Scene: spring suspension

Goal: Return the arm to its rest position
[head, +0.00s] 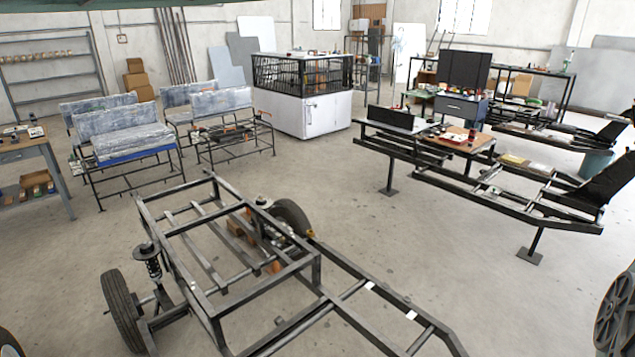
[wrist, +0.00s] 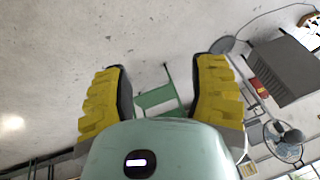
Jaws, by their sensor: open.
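My gripper (wrist: 158,88) shows in the wrist view with its two yellow ridged fingers wide apart. The fingers are open and nothing is held between them. Behind the gap, at a distance, a green frame-like object (wrist: 158,97) shows. The wrist view looks out at a pale wall and the room, tilted. My arm and gripper do not show in the head view.
A black metal vehicle frame (head: 290,269) with wheels fills the near floor in the head view. Dark rails (head: 520,207) on stands are at right, seats (head: 125,135) at left, a white caged cabinet (head: 315,116) behind. Bare floor (head: 400,240) lies between. A fan (wrist: 284,140) shows in the wrist view.

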